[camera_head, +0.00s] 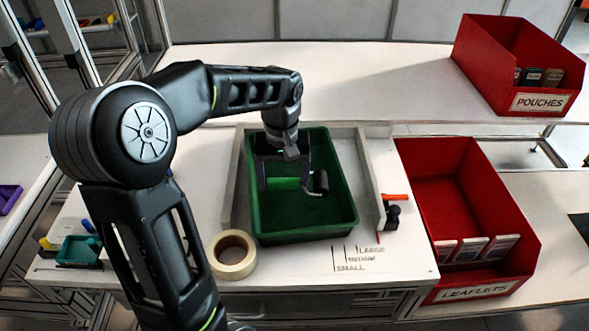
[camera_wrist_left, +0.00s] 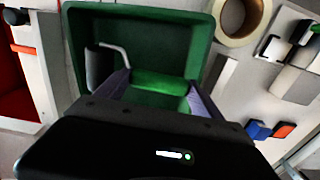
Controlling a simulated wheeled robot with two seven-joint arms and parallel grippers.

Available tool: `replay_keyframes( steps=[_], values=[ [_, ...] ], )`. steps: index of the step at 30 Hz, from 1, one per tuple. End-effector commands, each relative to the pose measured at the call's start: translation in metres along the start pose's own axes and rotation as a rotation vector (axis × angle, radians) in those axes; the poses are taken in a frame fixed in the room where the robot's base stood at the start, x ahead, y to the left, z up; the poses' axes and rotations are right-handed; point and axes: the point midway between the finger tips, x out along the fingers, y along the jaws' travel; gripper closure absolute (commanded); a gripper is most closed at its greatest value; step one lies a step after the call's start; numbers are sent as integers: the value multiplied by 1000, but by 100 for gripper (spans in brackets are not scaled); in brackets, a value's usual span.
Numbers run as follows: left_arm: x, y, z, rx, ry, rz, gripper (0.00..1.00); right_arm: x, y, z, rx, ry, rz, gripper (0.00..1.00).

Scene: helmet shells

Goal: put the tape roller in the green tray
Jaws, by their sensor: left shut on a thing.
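The green tray (camera_head: 335,212) stands on the white worktop, in a shallow pale frame. The tape roller (camera_head: 320,183) has a green handle, a bent grey rod and a dark roller head; in the left wrist view the head (camera_wrist_left: 98,66) is left of the handle. My left gripper (camera_head: 284,178) points down over the tray and is shut on the green handle, one finger at each end. The roller lies within the tray's outline; I cannot tell whether it touches the floor. The tray also fills the upper middle of the left wrist view (camera_wrist_left: 150,18). My right gripper is out of view.
A tape roll (camera_head: 232,254) lies just left of the tray's front corner. A red leaflets bin (camera_head: 440,190) is on the right, and a red pouches bin (camera_head: 485,60) stands behind. An orange-handled tool (camera_head: 394,208) is right of the tray. My left arm covers the left worktop.

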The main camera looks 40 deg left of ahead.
Motion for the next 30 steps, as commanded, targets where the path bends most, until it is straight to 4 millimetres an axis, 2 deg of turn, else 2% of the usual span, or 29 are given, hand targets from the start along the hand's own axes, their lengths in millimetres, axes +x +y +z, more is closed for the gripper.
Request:
replay_keyframes(
  steps=[5, 12, 15, 25, 30],
  values=[
    [9, 0, 0, -1, -2, -2, 69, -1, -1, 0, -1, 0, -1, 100],
    [50, -1, 1, -2, -4, -2, 69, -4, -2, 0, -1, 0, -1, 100],
    [60, 0, 0, -1, -1, -1, 69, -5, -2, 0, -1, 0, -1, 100],
    [64, 0, 0, -1, 0, -1, 69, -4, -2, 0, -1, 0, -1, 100],
    [83, -1, 1, -1, -4, -2, 69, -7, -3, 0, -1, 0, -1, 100]
  ],
)
